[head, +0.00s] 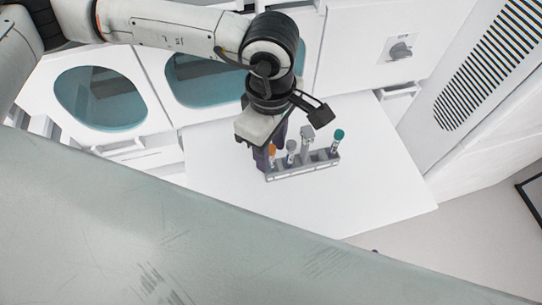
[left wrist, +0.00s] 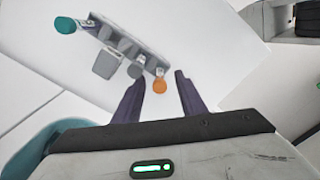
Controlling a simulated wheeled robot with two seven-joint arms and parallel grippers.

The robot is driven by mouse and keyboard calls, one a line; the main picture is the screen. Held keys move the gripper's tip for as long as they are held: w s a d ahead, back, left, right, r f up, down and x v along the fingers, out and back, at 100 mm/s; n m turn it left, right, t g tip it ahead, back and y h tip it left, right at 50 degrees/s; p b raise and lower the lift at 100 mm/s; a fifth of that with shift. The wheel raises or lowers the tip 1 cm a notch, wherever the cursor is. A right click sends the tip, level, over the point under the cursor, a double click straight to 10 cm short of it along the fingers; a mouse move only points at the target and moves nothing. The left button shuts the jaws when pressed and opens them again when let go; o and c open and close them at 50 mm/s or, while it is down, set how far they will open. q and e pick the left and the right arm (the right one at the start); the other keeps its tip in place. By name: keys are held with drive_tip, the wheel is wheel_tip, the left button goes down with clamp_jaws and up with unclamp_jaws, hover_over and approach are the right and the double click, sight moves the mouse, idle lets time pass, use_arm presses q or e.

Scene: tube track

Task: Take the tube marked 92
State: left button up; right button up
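A grey rack (head: 305,170) stands on the white table and holds a row of upright tubes. An orange-capped tube (head: 271,150) is at its left end, with a grey-capped tube (head: 291,147) beside it. A teal-capped tube (head: 339,135) is at the right end. The number labels are too small to read. My left gripper (head: 261,160) is over the rack's left end. In the left wrist view the gripper (left wrist: 159,77) is open, with the orange cap (left wrist: 160,86) showing between its fingers. I cannot tell if they touch it. My right gripper is not in view.
White cabinets with teal windows (head: 101,98) stand behind.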

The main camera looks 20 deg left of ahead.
use_arm(q)
drive_tip(key=c, duration=0.9)
wheel_tip(320, 180, up, 10)
drive_tip(key=shift+r+b, duration=0.1)
drive_tip(key=shift+b, duration=0.45)
